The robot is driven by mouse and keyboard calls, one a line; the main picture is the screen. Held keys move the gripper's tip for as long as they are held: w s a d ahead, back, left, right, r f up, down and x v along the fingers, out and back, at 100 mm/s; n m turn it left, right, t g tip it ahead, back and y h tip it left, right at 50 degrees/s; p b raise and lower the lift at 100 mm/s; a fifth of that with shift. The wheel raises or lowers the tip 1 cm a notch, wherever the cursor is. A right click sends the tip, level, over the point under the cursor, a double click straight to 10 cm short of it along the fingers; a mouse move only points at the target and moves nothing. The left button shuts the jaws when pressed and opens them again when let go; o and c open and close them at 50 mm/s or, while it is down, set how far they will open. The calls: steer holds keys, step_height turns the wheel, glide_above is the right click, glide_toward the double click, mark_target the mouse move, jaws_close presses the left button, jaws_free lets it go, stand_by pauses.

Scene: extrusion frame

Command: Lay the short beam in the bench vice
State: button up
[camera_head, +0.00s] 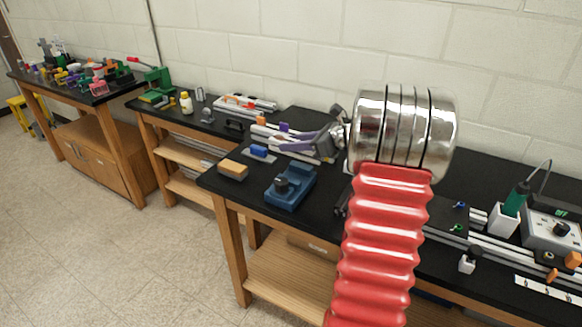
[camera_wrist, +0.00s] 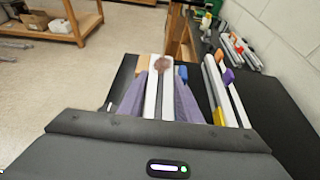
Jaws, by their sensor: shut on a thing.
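My gripper (camera_head: 318,148) is over the middle bench at its left part, its purple-grey fingers pointing left. In the wrist view the fingers (camera_wrist: 160,98) are shut on a pale grooved beam (camera_wrist: 151,88), which lies lengthwise between them and extends beyond their tips. A brownish round patch shows at its far end; I cannot tell what it is. A blue device with a dark knob (camera_head: 290,188), which looks like the bench vice, stands on the bench's front edge, below and left of my gripper. Whether its jaws are open is too small to tell.
An orange-brown block (camera_head: 233,170) and a small blue piece (camera_head: 258,150) lie on the bench's left part. Other beams (camera_wrist: 213,85) with coloured pieces lie beside my gripper, toward the wall. A soldering station (camera_head: 553,230) stands at right.

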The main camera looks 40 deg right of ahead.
steer(key=shift+f, duration=1.45)
steer(key=shift+f, duration=1.85)
steer(key=shift+f, duration=0.6)
steer(key=o, duration=1.2)
steer(key=shift+r, duration=0.6)
steer(key=v, duration=1.2)
